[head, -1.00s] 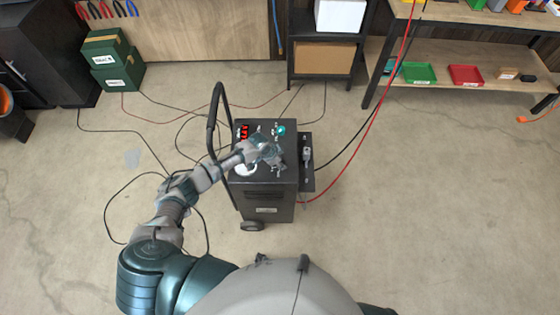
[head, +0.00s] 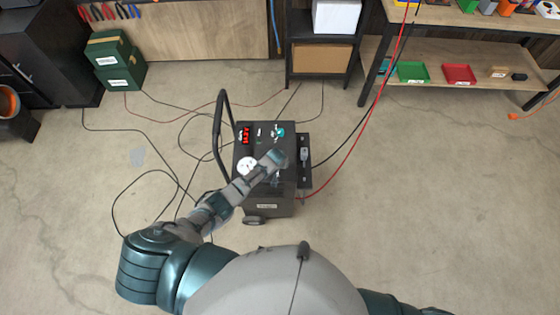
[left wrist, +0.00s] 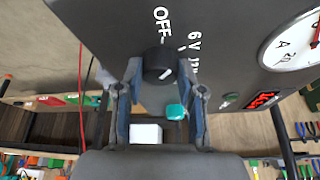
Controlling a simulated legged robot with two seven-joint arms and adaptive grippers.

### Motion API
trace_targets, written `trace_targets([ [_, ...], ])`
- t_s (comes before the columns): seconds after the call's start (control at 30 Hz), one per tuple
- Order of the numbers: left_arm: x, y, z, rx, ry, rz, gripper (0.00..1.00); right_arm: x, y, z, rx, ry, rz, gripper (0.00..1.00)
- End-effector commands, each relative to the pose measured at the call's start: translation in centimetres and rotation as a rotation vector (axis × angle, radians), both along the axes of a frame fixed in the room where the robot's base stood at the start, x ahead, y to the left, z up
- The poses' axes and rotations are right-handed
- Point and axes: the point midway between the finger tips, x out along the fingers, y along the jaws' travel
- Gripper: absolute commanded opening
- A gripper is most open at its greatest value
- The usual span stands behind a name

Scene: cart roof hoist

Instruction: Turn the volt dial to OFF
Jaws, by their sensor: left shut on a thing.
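The volt dial (left wrist: 158,66) is a black round knob with a white mark, on the dark top panel of a wheeled cart (head: 265,205). White OFF and 6 V labels stand beside it in the left wrist view; a further label is partly hidden. My left gripper (left wrist: 162,88) has a finger on each side of the dial and is shut on it. In the head view my left gripper (head: 275,160) is over the cart top and hides the dial. I cannot tell exactly which label the mark points at. My right gripper is out of view.
The panel also carries a round gauge (head: 247,165), a red lit display (head: 244,136) and a teal part (head: 280,132). A tall black handle (head: 219,125) rises at the cart's left. Red and black cables run off to the right. Open floor lies right of the cart.

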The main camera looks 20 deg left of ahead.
Motion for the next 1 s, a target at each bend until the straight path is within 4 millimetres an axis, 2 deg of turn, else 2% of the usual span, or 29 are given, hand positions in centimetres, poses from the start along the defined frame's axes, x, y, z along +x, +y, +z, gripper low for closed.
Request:
trace_targets([
  [0.23,0.3,-0.4,0.2,-0.004,-0.005,0.232,0.03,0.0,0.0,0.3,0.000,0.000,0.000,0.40],
  [0.6,0.4,-0.4,0.0,-0.004,-0.006,0.549,0.03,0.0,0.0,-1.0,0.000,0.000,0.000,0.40],
  [1.0,0.4,-0.5,0.0,-0.003,-0.004,0.736,0.03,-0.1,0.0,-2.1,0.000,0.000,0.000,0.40],
])
